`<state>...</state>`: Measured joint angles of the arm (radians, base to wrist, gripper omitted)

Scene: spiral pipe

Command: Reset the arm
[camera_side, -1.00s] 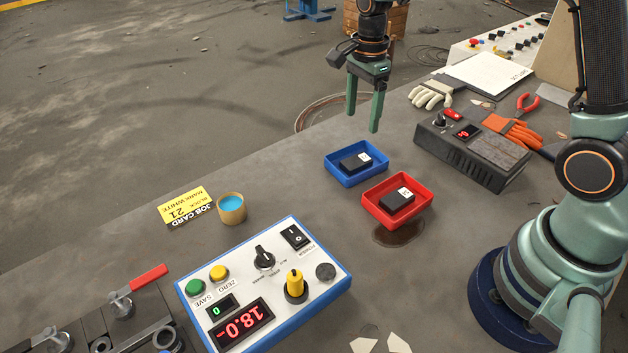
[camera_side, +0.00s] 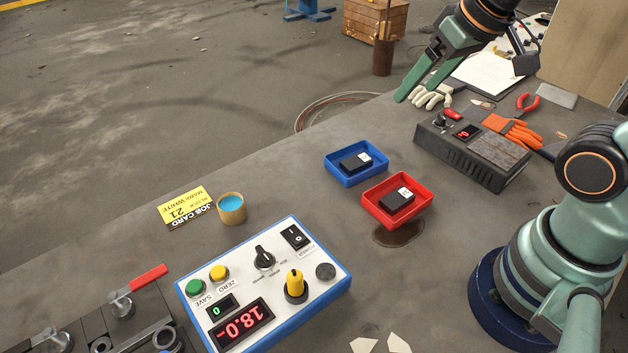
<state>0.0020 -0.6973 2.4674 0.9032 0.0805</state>
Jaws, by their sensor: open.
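My gripper (camera_side: 418,92) is at the upper right of the side view, raised above the far part of the bench and tilted, its fingers pointing down and left. It is open, and I see nothing between its green fingers. In the picture it overlaps the off-white glove, and it is clear of the two trays. The rest of my arm rises from its dark blue base at the right edge; part of it is out of frame.
A blue tray (camera_side: 347,178) and a red tray (camera_side: 378,213) each hold a black block. A control box (camera_side: 330,275) stands in front, beside a blue-topped cup (camera_side: 231,210). A dark device (camera_side: 455,155), an orange glove (camera_side: 512,132) and red pliers (camera_side: 528,102) lie near my arm.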

